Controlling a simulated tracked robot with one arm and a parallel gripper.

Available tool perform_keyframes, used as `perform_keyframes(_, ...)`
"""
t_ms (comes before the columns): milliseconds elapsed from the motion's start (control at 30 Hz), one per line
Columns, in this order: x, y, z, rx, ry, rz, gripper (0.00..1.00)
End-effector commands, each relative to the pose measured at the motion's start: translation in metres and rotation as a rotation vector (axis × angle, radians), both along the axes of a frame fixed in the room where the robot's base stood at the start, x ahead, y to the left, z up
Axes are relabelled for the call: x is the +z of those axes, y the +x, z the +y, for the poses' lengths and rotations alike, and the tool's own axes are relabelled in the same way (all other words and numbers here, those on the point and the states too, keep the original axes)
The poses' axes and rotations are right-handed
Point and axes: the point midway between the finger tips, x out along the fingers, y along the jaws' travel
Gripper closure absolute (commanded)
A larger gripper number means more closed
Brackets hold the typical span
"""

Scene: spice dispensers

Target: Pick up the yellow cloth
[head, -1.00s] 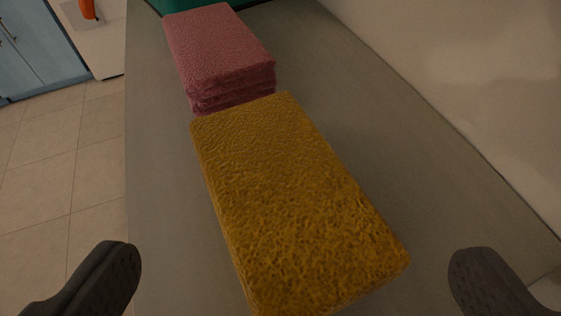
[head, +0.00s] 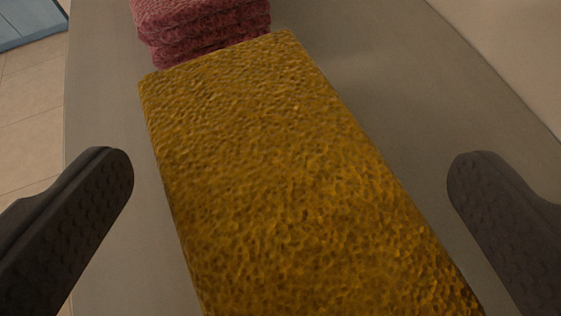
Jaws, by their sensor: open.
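The yellow cloth (head: 290,180) is a thick, textured, folded block lying on a grey surface. It fills the middle of the head view and runs off the bottom edge, so its near end is hidden. My gripper (head: 290,185) is open, with one dark finger to the left of the cloth and the other to the right. There is a gap between each finger and the cloth's sides, and neither appears to touch it.
A folded pink cloth stack (head: 205,28) lies just beyond the yellow cloth's far edge. The grey surface (head: 390,60) is bare to the right, up to a pale wall (head: 510,45). Its left edge drops to a tiled floor (head: 30,100).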

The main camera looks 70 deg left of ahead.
Motion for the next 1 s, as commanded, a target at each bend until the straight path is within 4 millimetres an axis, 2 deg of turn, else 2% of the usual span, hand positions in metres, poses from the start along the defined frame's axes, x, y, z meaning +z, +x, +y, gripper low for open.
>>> perform_keyframes(33, 0.000, 0.000, 0.000, 0.000, 0.000, 0.000, 0.08)
perform_keyframes(167, 0.000, 0.000, 0.000, 0.000, 0.000, 0.000, 0.44)
perform_keyframes(700, 0.001, -0.001, 0.000, 0.002, -0.001, 0.002, 0.45)
perform_keyframes(800, 0.006, -0.001, 0.000, 0.002, -0.002, 0.001, 0.51)
perform_keyframes(900, 0.014, 0.000, 0.000, 0.001, -0.002, 0.000, 0.67)
perform_keyframes(1000, 0.023, 0.000, 0.000, 0.001, -0.003, 0.000, 0.68)
